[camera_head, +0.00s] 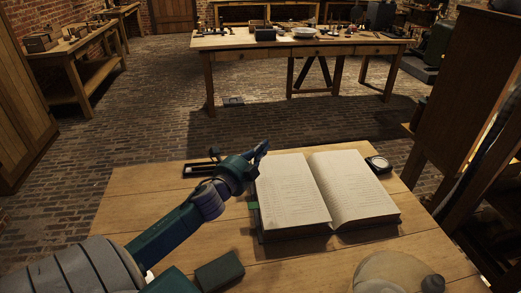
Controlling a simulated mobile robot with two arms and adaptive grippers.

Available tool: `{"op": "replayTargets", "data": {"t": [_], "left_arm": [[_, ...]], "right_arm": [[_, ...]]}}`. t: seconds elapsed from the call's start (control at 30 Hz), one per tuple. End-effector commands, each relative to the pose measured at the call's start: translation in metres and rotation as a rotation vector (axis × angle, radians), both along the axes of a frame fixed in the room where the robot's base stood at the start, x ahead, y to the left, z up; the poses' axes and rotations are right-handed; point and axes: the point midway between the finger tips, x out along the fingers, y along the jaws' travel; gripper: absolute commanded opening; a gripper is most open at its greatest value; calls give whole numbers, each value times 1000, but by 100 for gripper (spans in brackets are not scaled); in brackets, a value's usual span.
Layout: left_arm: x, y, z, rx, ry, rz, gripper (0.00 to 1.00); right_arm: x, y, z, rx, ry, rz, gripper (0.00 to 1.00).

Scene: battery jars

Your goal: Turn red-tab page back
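An open book (345,188) with cream pages of fine print lies on the near wooden table, its pages parted left and right. A small green tab (253,206) sticks out at its left edge. I cannot make out a red tab. My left gripper (262,150) is at the book's upper left corner, its fingers pointing up and to the right. Its fingers look close together, but whether they are shut or hold any paper is unclear. The wrist hides part of the table left of the book. My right gripper is not in view.
A round dial-like object (378,164) sits right of the book, and a dark narrow tray (200,169) lies behind my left wrist. A dark green block (220,271) and a pale rounded object (393,272) are at the near edge. Bare wood (300,268) lies between them.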

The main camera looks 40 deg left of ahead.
Motion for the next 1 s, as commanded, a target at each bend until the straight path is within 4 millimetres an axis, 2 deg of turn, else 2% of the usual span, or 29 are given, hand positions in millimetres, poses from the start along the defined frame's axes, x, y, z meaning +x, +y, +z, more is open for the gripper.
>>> {"op": "replayTargets", "data": {"t": [0.3, 0.5, 0.7, 1.0], "left_arm": [[-66, -13, 0, -2, 4, 0, 0], [-96, -19, 1, -1, 2, 0, 0], [-106, -21, 3, 0, -1, 0, 0], [-106, -21, 3, 0, 0, 0, 0]], "right_arm": [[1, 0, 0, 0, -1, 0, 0], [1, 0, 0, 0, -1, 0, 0], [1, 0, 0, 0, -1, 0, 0], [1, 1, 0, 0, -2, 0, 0]]}}
